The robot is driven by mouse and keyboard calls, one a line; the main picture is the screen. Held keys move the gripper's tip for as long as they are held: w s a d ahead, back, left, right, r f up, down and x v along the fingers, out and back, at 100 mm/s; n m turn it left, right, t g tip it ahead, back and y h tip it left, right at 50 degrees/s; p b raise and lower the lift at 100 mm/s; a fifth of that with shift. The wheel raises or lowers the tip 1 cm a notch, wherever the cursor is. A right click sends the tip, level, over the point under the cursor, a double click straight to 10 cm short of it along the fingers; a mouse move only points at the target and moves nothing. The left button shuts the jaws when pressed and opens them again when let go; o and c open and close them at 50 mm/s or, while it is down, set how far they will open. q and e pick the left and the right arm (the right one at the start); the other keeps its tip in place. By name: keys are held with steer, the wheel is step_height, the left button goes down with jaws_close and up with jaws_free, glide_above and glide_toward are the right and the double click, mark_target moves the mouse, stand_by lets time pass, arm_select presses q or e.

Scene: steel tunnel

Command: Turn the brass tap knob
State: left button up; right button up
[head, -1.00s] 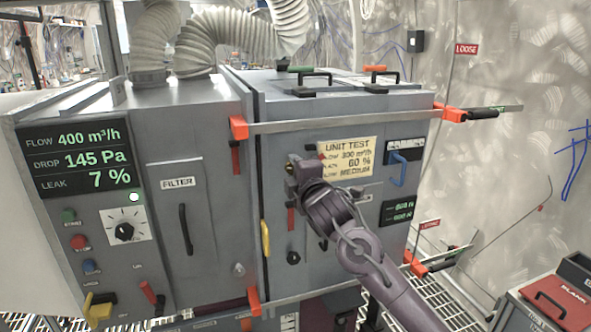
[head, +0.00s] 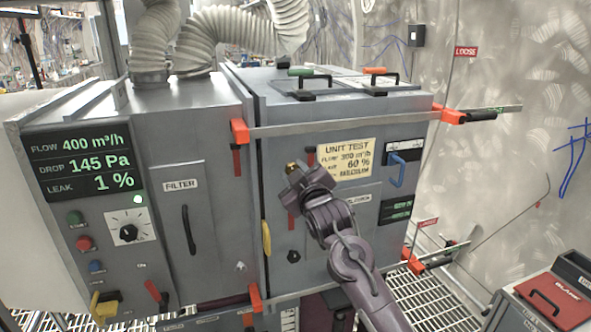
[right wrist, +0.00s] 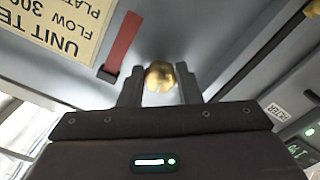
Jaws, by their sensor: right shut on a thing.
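The brass tap knob (head: 291,168) shows as a small bit of brass at the jaws of my right gripper (head: 296,171), on the front of the grey cabinet (head: 345,235). In the right wrist view the rounded brass knob (right wrist: 160,76) sits between the two dark fingers of my right gripper (right wrist: 159,88), which is shut on it. The gripper and wrist hide most of the knob in the head view. My left gripper is not in view.
A display (head: 84,165) at the left reads flow 400, drop 145 Pa, leak 1 %. A cream UNIT TEST card (head: 346,160) is beside my right gripper. A blue handle (head: 397,170) and a yellow handle (head: 266,238) stick out of the cabinet front.

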steer(key=shift+f+m+p, duration=0.15)
steer(key=shift+m+p, duration=0.35)
steer(key=shift+m, duration=1.1)
steer(key=o, duration=1)
steer(key=shift+s, duration=0.1)
steer(key=b+v, duration=0.2)
steer(key=v, duration=0.5)
steer(key=shift+s+d, duration=0.1)
steer(key=shift+s, duration=0.2)
